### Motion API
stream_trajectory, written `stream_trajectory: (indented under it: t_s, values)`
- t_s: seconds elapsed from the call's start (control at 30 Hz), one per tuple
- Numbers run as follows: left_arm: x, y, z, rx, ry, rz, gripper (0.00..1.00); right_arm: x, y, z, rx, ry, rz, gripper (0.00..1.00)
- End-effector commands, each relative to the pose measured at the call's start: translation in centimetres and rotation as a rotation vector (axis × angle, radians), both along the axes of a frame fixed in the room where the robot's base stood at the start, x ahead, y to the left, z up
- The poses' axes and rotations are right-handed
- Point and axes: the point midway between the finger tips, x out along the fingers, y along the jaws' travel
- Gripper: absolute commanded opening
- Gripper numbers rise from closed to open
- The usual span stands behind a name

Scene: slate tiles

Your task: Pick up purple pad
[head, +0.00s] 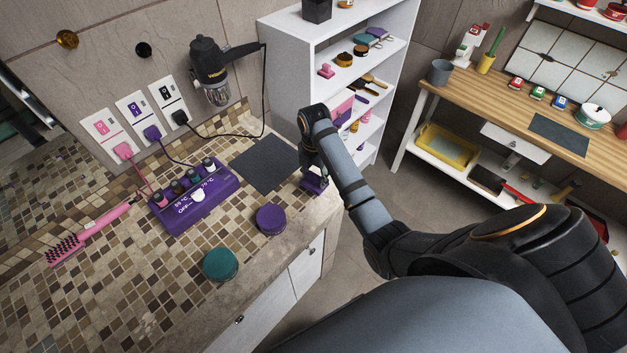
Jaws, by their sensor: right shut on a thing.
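My right gripper (311,170) points down at the right edge of the tiled counter, beside the dark mat. It is shut on a small purple pad (315,185), which is partly hidden by the fingers. The pad is at or just above the counter's edge; I cannot tell if it touches the surface. My left gripper is not in view.
A round purple container (270,219) and a round teal container (220,265) stand on the counter left of the gripper. A dark mat (266,164), a purple heater box (180,212) and a pink brush (88,233) lie there too. A white shelf (290,62) stands close behind.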

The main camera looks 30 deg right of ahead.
Motion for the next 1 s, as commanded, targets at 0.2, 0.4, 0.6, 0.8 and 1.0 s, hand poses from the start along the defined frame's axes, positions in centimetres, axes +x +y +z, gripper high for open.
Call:
stream_trajectory:
  t_s: [0.2, 0.4, 0.6, 0.8, 1.0]
  values:
    - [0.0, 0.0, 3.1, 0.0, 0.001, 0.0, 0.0, -3.8, 1.0, 5.9, 0.0, 0.0, 0.001, 0.19]
    - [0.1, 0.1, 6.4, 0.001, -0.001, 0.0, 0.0, -8.6, 2.3, 7.7, 0.001, 0.002, 0.0, 0.19]
    - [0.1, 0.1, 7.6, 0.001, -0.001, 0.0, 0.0, -11.5, 3.1, 8.6, 0.002, -0.001, 0.001, 0.19]
    - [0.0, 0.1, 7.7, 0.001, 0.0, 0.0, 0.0, -12.3, 3.3, 8.7, -0.001, -0.004, 0.0, 0.19]
    - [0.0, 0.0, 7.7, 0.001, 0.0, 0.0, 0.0, -12.3, 3.2, 8.7, -0.001, -0.004, 0.001, 0.19]
